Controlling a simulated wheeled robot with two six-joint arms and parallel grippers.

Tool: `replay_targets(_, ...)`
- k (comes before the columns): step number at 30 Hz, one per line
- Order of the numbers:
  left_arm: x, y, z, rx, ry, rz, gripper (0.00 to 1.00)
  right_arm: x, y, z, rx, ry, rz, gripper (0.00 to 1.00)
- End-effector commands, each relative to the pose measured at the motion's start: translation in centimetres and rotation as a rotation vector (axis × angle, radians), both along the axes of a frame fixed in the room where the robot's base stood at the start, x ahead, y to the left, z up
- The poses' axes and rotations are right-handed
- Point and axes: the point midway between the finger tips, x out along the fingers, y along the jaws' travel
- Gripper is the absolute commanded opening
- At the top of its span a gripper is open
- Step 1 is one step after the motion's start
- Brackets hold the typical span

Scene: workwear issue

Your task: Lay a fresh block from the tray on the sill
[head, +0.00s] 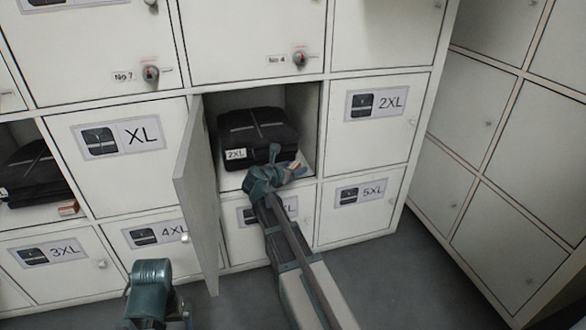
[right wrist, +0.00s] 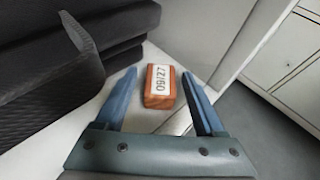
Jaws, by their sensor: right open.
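An orange-brown block (right wrist: 161,87) with a white label reading 09/27 lies on the pale floor of an open locker compartment, near its front edge, the sill (right wrist: 178,122). My right gripper (right wrist: 158,98) is open, with one blue finger on each side of the block; I cannot tell whether they touch it. In the head view my right gripper (head: 284,172) reaches into the compartment, and a little of the block (head: 297,165) shows beside it. Part of my left arm shows at the bottom left, without its fingers. No tray is in sight.
A dark folded garment tagged 2XL (head: 255,135) fills the compartment behind the block. The open locker door (head: 196,190) stands to the left of my right arm. Another open compartment at far left holds a dark garment (head: 30,175) and a small block (head: 68,210).

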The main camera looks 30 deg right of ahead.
Motion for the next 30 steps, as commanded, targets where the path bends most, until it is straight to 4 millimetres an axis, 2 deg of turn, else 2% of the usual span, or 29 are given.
replay_targets(5, 0.0, 0.0, 1.2, 0.000, 0.000, 0.000, 0.96, -1.1, 1.5, 1.3, 0.000, 0.000, 0.002, 0.71)
replay_targets(12, 0.0, 0.0, 3.3, 0.000, 0.000, 0.000, 0.96, -3.5, 5.5, 3.3, -0.001, 0.000, 0.004, 0.71)
replay_targets(18, 0.0, 0.0, 4.4, 0.000, 0.000, 0.000, 0.96, -5.0, 8.1, 4.4, 0.000, 0.000, 0.003, 0.71)
replay_targets(24, 0.0, 0.0, 4.8, 0.000, 0.000, 0.000, 0.96, -5.7, 9.3, 4.8, 0.000, 0.000, 0.001, 0.71)
replay_targets(30, 0.0, 0.0, 4.8, 0.000, 0.000, 0.000, 0.96, -5.8, 9.5, 4.8, -0.001, -0.001, 0.000, 0.71)
